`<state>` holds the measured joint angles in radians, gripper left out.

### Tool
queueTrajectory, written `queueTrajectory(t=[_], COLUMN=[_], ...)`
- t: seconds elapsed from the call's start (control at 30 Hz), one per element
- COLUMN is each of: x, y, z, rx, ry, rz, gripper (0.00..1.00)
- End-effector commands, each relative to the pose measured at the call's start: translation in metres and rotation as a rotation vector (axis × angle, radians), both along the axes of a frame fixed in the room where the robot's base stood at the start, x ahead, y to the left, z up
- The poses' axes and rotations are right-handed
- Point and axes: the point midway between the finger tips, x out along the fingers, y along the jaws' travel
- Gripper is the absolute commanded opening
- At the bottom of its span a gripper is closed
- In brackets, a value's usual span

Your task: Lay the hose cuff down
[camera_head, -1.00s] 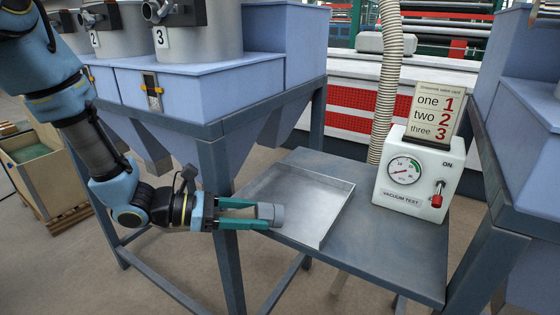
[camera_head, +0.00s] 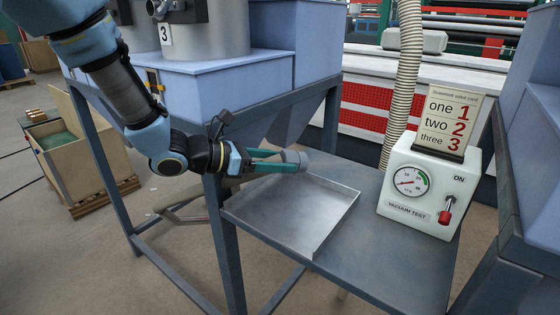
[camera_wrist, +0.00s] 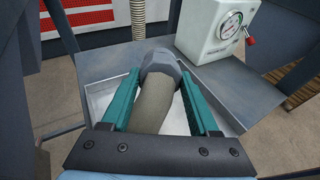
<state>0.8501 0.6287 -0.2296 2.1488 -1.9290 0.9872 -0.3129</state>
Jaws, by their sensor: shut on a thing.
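My gripper (camera_head: 276,160) is shut on the hose cuff (camera_head: 294,158), a grey ring-like end piece. The cuff sits between the teal fingertips, above the far left part of a shallow metal tray (camera_head: 318,246). In the wrist view the cuff (camera_wrist: 160,65) is a dark grey faceted collar, with a thick beige hose (camera_wrist: 153,105) running back from it between the fingers (camera_wrist: 160,88). In the head view part of the hose hangs beneath my gripper. The tray is empty where it shows and lies on a grey table.
The white vacuum test box (camera_head: 425,190) with a dial and red lever stands on the grey table (camera_head: 385,262), right of the tray. A number card (camera_head: 448,118) stands on top of it. A ribbed hose (camera_head: 407,70) rises behind. A blue hopper and its frame are at left.

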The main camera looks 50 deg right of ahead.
Motion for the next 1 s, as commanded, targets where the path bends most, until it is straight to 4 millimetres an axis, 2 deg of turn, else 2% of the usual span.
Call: queueTrajectory(t=[0.13,0.73,1.0], x=[0.003,0.003,0.003], y=[0.005,0.005,0.005], z=[-0.001,-0.068,-0.077], rx=[0.002,0.002,0.002], ry=[-0.003,-0.003,-0.003], rz=[0.002,0.0,0.0], gripper=[0.03,0.03,0.03])
